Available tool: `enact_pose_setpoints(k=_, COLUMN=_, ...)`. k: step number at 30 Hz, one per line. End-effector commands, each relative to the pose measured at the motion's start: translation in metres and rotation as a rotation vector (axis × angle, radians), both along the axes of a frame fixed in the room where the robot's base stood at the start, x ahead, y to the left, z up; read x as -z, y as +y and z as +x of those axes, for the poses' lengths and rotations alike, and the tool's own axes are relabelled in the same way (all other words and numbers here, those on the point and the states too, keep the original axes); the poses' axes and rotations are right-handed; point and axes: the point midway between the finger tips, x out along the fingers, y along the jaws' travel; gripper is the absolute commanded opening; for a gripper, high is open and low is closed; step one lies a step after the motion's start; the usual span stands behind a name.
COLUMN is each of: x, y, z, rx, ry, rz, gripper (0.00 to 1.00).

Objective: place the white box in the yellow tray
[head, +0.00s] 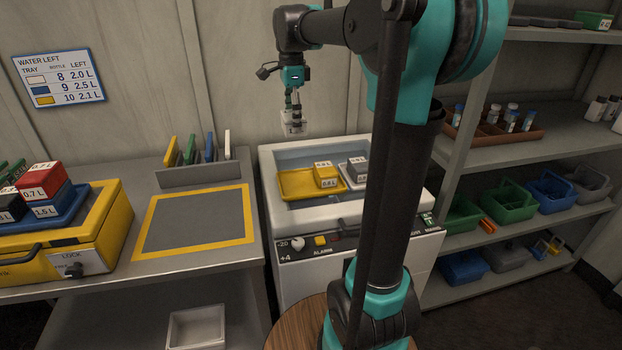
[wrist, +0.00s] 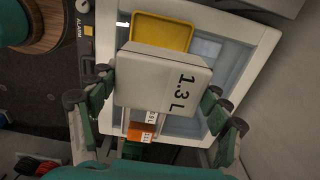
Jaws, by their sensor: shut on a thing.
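The white box (head: 293,124), marked 1.3 L in the wrist view (wrist: 150,75), hangs in the air between the fingers of my gripper (head: 292,107). My gripper is shut on it, with fingers on both sides in the wrist view (wrist: 160,90). The yellow tray (head: 291,191) lies in the left part of the open white chest, below the box. A yellow box (head: 326,175) stands at the tray's right side; the tray's left side is bare. In the wrist view the yellow tray (wrist: 165,31) shows above the white box, which hides part of it.
A grey tray with a grey box (head: 357,169) sits right of the yellow tray, partly behind my arm. The chest's raised rim (head: 300,226) surrounds the trays. Left are a yellow-framed grey mat (head: 195,220) and a rack of upright coloured plates (head: 192,176). Shelves stand right.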

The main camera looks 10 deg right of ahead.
Motion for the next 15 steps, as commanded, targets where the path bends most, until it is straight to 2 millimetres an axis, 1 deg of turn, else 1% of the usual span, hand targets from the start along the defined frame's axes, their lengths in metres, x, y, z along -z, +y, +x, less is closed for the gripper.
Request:
enact_pose_setpoints(k=9, x=0.076, y=0.000, z=0.000, rx=0.000, ry=0.000, rz=0.000, gripper=0.43)
enact_pose_setpoints(k=15, x=0.122, y=0.000, z=0.000, rx=0.001, ry=0.000, rz=0.000, gripper=0.43)
